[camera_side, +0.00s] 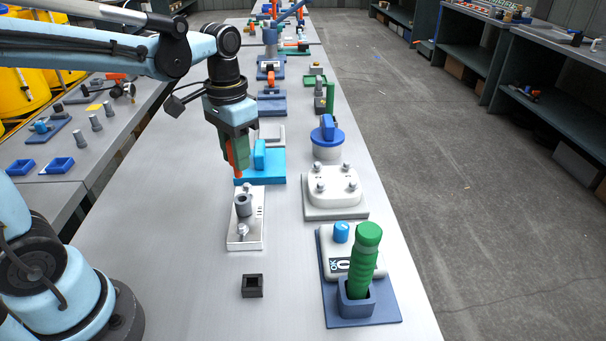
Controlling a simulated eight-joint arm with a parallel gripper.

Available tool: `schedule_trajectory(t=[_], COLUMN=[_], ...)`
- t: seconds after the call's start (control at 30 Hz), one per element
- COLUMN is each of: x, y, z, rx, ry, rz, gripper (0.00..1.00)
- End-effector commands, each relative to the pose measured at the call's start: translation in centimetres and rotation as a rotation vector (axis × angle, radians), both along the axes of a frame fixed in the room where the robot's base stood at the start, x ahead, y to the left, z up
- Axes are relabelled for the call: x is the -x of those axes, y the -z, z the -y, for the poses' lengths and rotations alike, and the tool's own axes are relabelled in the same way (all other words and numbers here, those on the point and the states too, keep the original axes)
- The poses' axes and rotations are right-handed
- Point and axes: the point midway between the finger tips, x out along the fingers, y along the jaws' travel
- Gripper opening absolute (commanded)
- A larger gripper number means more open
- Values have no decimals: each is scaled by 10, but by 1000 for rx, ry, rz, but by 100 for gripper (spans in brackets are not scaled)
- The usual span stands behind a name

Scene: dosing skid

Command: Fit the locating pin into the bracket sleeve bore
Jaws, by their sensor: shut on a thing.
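My gripper (236,160) hangs from the arm left of the table's middle, pointing down, with green fingers. It is shut on a slim orange piece, which I take to be the locating pin (238,174); its lower end shows below the fingers and the rest is mostly hidden. The bracket sleeve (242,209) is a short grey upright cylinder with a dark bore in its top. It stands on a white plate (244,240) on the table. In the picture the pin's end is above and slightly left of the sleeve, apart from it.
A bright blue fixture (265,172) stands just behind the white plate. A small black square holder (252,286) sits in front. To the right are a white block with knobs (333,186) and a tall green handle (363,262) in a blue socket. Table left of the plate is clear.

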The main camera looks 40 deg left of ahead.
Motion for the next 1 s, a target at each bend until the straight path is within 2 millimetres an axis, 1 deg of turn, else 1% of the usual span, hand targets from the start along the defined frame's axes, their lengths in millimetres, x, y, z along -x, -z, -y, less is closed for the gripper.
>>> schedule_trajectory(t=[0.37, 1.0], x=[0, -1], y=[0, 14], z=[0, 0], rx=[0, 0], ry=[0, 0], rz=[0, 0], gripper=[0, 0])
